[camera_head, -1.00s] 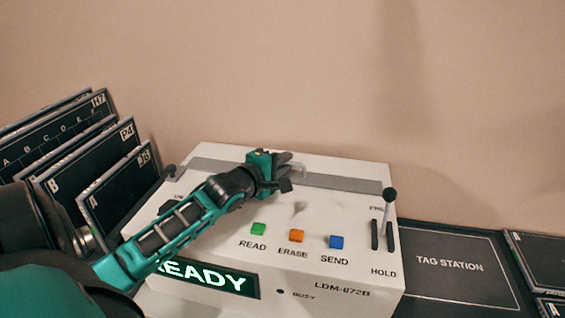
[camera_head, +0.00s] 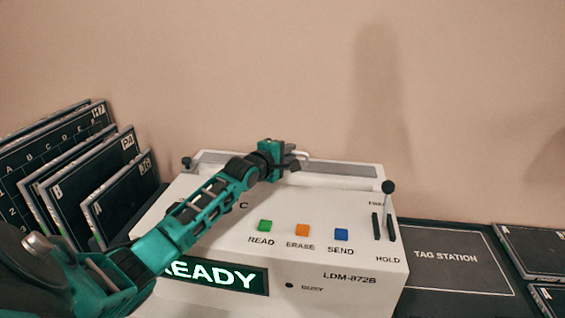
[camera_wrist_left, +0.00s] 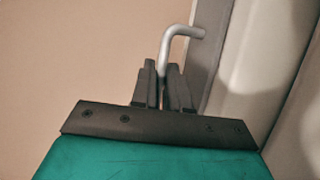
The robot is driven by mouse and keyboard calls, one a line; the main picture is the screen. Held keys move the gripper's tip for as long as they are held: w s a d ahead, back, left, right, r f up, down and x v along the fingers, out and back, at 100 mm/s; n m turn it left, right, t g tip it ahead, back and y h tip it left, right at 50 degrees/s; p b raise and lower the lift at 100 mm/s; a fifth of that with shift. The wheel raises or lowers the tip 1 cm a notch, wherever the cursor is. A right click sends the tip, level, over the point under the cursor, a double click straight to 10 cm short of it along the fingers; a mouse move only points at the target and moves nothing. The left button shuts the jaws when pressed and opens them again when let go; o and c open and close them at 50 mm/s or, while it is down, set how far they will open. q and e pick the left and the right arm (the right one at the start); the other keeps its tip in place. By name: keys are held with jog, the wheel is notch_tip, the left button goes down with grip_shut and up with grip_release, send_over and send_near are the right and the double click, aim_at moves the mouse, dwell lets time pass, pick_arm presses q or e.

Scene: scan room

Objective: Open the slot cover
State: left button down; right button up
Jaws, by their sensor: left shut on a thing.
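The machine (camera_head: 180,205), marked LDM-872B, has a grey strip, the slot cover (camera_head: 345,170), along the back of its top. A bent metal handle (camera_head: 304,155) stands out from the cover. My left gripper (camera_head: 294,160) is shut on this handle. In the left wrist view the fingers (camera_wrist_left: 163,88) close around the lower end of the silver handle (camera_wrist_left: 180,32), next to the grey cover (camera_wrist_left: 206,50). My gripper and arm hide part of the cover, and I cannot see into the slot. My right gripper is not in view.
Green (camera_head: 264,226), orange (camera_head: 302,230) and blue (camera_head: 341,234) buttons sit on the sloping front, above a READY display (camera_head: 215,275). A black-knobbed lever (camera_head: 389,200) stands at right. Dark plates (camera_head: 120,205) stand at left. A TAG STATION mat (camera_head: 450,275) lies at right.

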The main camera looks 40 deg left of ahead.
pick_arm(q)
jog(key=shift+w+a+f, duration=0.1)
jog(key=shift+w+f, duration=0.1)
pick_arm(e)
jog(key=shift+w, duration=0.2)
pick_arm(q)
jog(key=c, duration=1.5)
grip_release()
jog(key=shift+r, duration=0.1)
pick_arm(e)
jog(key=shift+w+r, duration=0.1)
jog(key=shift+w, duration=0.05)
pick_arm(q)
jog(key=p+v, duration=0.1)
jog(key=v, duration=1.2)
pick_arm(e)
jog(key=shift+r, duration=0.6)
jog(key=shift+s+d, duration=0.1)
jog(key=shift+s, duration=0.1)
